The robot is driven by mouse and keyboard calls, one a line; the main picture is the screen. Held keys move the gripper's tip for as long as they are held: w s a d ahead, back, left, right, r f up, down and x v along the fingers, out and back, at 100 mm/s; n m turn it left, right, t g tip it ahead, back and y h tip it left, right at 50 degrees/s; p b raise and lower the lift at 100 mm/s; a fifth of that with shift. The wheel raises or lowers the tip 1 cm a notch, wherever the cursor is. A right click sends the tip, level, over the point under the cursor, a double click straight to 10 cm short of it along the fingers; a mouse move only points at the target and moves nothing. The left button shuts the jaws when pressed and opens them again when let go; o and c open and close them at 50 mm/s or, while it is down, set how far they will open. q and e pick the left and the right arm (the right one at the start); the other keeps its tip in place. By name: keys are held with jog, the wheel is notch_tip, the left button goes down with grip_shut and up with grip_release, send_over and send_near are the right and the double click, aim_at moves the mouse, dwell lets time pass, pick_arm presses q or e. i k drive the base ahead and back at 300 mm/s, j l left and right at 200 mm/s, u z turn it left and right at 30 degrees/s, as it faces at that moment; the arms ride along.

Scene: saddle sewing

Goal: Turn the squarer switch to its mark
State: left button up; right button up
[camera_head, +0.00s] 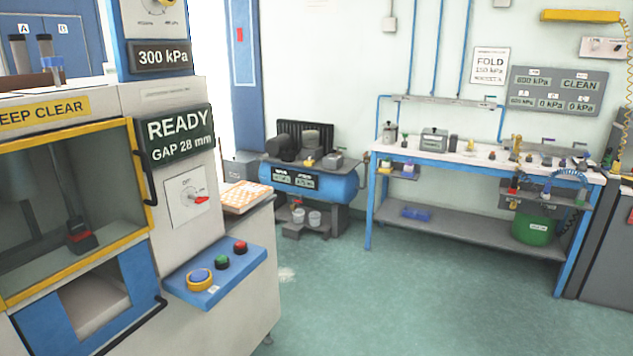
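The squarer switch (191,196) is a rotary knob with a red pointer on a pale square plate. It sits on the front of the cream machine (175,115) at the left. The red pointer lies toward the right and slightly down. Small lettering is at the top of the plate, too small to read surely, and I cannot tell whether the pointer is on a mark. The dark display (178,139) above it reads READY, GAP 28 mm. Neither of my grippers shows in this view.
A blue button panel (225,283) juts out below the switch, with blue, green and red buttons. A yellow-framed guard window (75,200) is to its left. A compressor (308,170) and a blue-legged bench (455,160) stand behind. The green floor (400,295) is open at right.

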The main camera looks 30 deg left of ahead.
aim_at(199, 200)
jog(key=i+l+u, duration=0.1)
jog(key=i, duration=0.4)
jog(key=i+l+u, duration=0.1)
jog(key=i, duration=0.4)
jog(key=i+l+u, duration=0.1)
jog(key=i+l, duration=0.15)
jog(key=i, duration=0.25)
